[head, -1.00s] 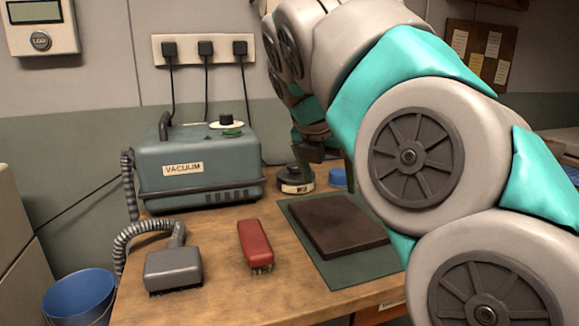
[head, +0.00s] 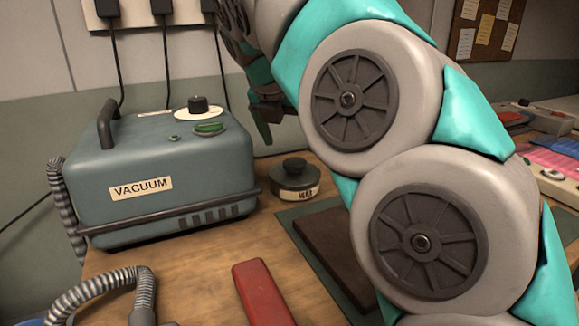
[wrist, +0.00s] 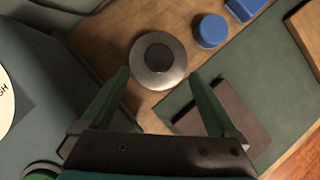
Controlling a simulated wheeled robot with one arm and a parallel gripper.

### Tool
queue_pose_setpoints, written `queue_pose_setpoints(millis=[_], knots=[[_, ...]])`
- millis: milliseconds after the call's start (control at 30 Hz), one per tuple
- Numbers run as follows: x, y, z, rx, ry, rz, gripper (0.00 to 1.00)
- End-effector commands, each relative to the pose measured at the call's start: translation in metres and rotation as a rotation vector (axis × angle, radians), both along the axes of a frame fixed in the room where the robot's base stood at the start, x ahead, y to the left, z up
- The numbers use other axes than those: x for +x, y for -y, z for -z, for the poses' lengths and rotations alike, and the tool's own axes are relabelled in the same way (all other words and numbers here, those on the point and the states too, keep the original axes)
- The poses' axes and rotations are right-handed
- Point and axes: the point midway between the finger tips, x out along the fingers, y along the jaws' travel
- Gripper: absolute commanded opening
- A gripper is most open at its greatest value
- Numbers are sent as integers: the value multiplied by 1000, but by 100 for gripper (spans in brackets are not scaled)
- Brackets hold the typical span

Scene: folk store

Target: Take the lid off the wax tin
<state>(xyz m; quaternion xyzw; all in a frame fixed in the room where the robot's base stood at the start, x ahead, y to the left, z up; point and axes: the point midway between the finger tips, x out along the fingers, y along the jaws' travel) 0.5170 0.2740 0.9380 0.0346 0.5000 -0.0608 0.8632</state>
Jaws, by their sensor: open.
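The wax tin (head: 297,195) stands upright on the wooden bench beside the vacuum unit, with a pale label on its side. Its dark lid (head: 294,175) with a raised knob sits on it. In the wrist view the lid's dark knob (wrist: 158,58) shows from above on a round grey top. My gripper (wrist: 158,78) is open and empty, its two green fingers pointing toward the tin, one on each side of it in that view. In the head view my gripper (head: 264,122) is above and behind the tin, clear of it; my arm partly hides it.
The vacuum unit (head: 165,175) stands close left of the tin. A dark brown block (head: 338,255) lies on a green mat (head: 290,214) to the right. A red brush (head: 262,295) lies in front. A round blue thing (wrist: 211,30) is beside the tin in the wrist view.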

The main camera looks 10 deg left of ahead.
Motion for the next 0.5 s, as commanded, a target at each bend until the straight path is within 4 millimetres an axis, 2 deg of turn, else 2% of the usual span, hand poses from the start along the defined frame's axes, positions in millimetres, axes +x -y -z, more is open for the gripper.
queue_pose_setpoints(millis=[500], knots=[[32, 2, 53, -1, -2, -3, 95]])
